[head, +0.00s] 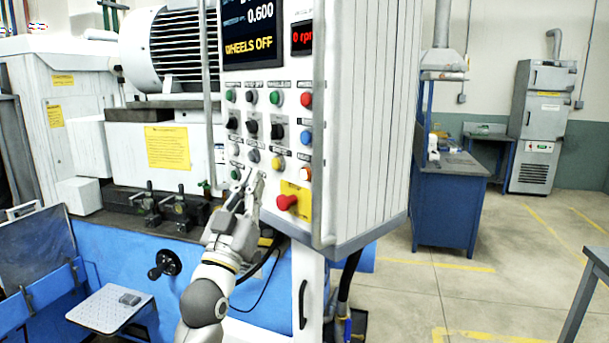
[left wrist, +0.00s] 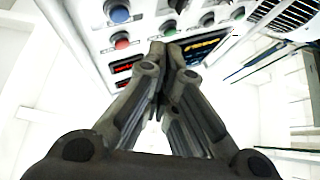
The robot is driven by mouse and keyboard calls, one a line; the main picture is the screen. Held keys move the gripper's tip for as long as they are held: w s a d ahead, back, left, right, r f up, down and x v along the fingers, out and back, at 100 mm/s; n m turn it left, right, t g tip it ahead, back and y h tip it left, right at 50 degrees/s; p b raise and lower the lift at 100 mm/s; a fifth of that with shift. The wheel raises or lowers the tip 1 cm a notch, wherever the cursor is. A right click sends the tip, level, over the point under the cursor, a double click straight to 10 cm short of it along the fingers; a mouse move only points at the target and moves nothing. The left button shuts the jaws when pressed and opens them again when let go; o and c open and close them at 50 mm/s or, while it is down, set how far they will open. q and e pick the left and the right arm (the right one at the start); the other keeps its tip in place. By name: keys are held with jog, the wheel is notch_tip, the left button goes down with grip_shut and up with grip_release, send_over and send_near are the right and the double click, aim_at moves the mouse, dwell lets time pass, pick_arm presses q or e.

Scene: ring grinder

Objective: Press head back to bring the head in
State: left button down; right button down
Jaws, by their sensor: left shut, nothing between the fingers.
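The white control panel (head: 262,78) carries rows of green, black, grey, red, blue and yellow buttons and switches. Their labels are too small to read, so I cannot tell which one is head back. My left gripper (head: 254,184) is shut and empty. Its fingertips are in front of the panel's lower rows, left of the red mushroom button (head: 287,202), and cover part of the bottom row. A green button (head: 235,173) shows just left of them. In the left wrist view the closed fingertips (left wrist: 165,48) point toward the panel; contact cannot be told. My right gripper is not in view.
The display (head: 250,35) reads "WHEELS OFF" and 0.600; a red readout (head: 302,38) shows 0 rpm. A vertical bar (head: 207,80) stands at the panel's left edge. The grinder with its motor (head: 170,50) is at left. Open floor (head: 420,290) lies to the right.

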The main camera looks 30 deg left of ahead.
aim_at(306, 173)
pick_arm(q)
jog(key=w+d, duration=0.3)
jog(key=w, duration=0.5)
jog(key=shift+w, duration=0.2)
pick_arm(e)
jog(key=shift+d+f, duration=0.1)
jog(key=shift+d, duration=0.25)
pick_arm(q)
jog(key=shift+d, duration=0.1)
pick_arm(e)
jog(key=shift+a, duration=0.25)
pick_arm(q)
jog(key=shift+w, duration=0.1)
dwell(0.6)
jog(key=shift+w+d, duration=0.1)
jog(key=shift+w, duration=0.2)
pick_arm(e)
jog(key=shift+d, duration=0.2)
